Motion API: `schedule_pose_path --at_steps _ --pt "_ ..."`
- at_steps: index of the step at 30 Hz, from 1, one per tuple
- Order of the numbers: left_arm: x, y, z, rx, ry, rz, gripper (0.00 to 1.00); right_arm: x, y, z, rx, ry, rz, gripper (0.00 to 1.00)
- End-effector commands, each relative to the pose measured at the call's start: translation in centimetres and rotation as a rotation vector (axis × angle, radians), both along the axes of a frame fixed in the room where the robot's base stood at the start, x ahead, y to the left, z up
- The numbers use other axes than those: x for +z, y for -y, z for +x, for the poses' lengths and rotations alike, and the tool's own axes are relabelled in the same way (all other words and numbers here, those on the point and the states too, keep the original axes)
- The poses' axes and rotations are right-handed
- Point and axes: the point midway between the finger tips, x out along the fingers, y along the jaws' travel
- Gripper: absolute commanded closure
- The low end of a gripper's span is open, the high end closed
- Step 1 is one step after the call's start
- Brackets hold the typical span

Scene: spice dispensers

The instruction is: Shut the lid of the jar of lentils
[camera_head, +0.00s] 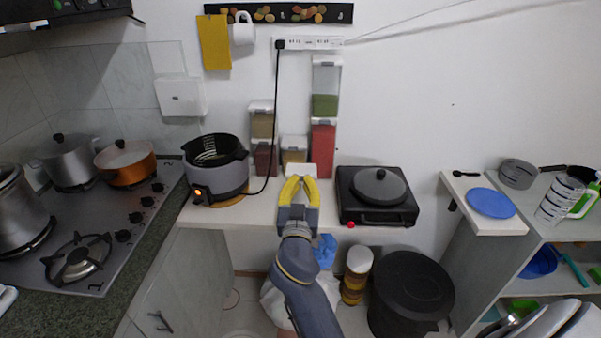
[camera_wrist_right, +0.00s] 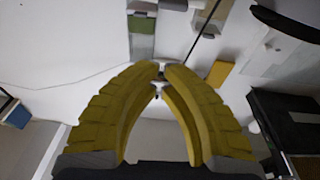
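Several clear jars with white tops stand against the wall in the head view. A green-filled jar (camera_head: 325,104) sits on a red-filled jar (camera_head: 322,148). To their left are a short tan-filled jar (camera_head: 293,156) and a brownish jar (camera_head: 262,125) on a dark red one (camera_head: 264,160). I cannot tell which holds lentils, or whether any lid is open. My left gripper is not in view.
A grey cooker (camera_head: 218,180) stands left of the jars, its black cord (camera_head: 277,110) hanging beside them. A black hot plate with a lidded pan (camera_head: 379,187) is on the right. A yellow cloth (camera_head: 214,43) and white mug (camera_head: 243,29) hang above.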

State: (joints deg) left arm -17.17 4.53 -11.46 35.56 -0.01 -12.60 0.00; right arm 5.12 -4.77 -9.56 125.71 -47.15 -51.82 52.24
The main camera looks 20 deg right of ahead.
Motion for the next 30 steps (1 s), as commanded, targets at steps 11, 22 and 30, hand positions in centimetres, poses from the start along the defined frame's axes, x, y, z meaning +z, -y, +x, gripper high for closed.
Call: schedule_pose_path --at_steps 11,22,30 --pt "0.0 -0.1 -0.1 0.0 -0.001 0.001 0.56 0.6 0.3 2.0 0.027 0.011 -0.001 1.0" --pt "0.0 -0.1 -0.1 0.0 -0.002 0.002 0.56 1.8 3.4 7.6 0.026 0.009 -0.001 1.0" --pt "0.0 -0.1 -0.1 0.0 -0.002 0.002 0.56 -0.9 3.5 7.8 0.027 0.006 0.0 1.0"
